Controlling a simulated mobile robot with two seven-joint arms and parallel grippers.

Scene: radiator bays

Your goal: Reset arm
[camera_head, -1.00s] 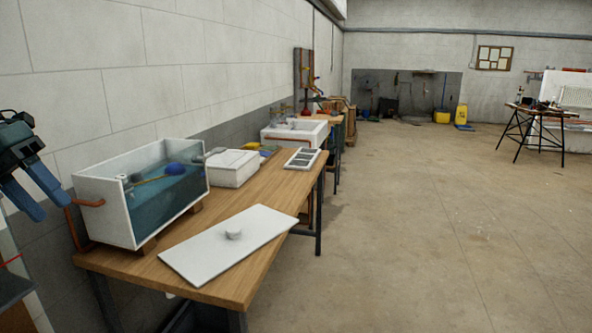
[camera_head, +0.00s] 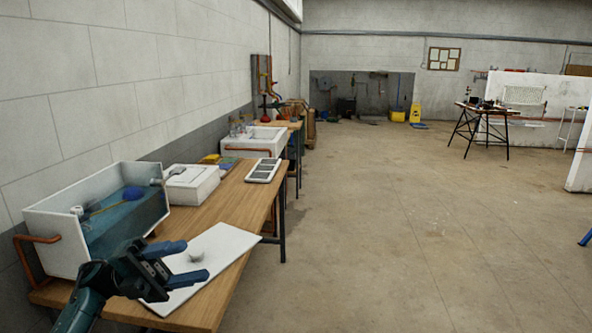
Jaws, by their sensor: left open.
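My left gripper (camera_head: 190,264) comes in from the lower left in the head view. Its two blue fingers are spread apart and nothing is between them. It hangs over the near end of the wooden workbench (camera_head: 246,206), in front of the white panel with a round knob (camera_head: 228,240) and covering part of it. I cannot tell how high above the panel it is. My right gripper is not in view.
An open water tank (camera_head: 44,221) with a blue float (camera_head: 133,193) stands left of the gripper. A white lidded box (camera_head: 192,188), a slotted white tray (camera_head: 264,170) and a sink (camera_head: 253,141) lie further along. The floor (camera_head: 400,220) right of the bench is clear.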

